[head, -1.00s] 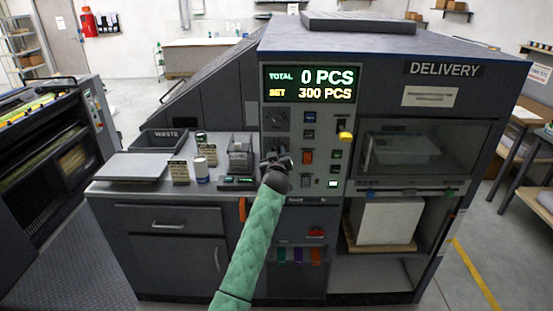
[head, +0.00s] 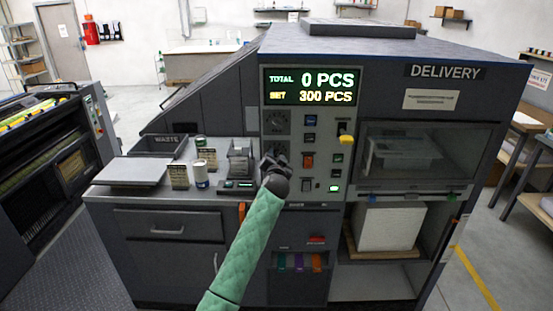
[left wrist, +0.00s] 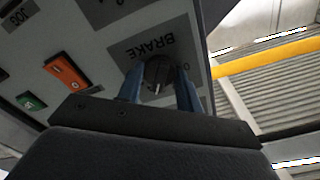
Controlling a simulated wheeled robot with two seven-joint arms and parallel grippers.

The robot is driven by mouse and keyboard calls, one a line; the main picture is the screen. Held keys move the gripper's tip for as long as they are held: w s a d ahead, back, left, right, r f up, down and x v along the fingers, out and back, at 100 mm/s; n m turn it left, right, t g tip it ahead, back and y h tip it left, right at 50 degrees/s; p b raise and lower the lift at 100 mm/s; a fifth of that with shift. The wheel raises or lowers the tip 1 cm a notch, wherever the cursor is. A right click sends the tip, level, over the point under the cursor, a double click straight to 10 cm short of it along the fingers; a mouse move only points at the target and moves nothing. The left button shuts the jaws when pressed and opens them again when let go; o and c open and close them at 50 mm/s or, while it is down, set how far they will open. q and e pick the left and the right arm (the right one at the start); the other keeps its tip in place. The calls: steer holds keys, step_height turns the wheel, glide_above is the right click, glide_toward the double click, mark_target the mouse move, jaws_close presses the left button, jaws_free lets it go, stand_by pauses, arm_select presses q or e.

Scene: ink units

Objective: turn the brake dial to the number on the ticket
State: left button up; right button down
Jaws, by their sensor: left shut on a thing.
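The brake dial (left wrist: 158,72) is a dark round knob on a dark plate marked BRAKE, upside down in the left wrist view. A short pale mark shows on its lower part; the number it points at cannot be read. My left gripper (left wrist: 160,88) has its two blue fingers shut on the dial, one on each side. In the head view my left gripper (head: 272,162) is at the panel's left column and hides the dial. No number can be read on any ticket; small cards (head: 179,176) on the counter are too small to read. My right gripper is not in view.
The control panel holds an orange switch (head: 308,161), a yellow-handled lever (head: 346,140) and a lit green button (head: 334,188) close to my left gripper. The display (head: 312,86) reads TOTAL 0 PCS, SET 300 PCS. Cans (head: 200,174) and a waste tray (head: 163,145) stand on the counter left.

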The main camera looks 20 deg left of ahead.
arm_select(q)
steer(key=shift+r+m, duration=0.1)
steer(key=shift+m, duration=1)
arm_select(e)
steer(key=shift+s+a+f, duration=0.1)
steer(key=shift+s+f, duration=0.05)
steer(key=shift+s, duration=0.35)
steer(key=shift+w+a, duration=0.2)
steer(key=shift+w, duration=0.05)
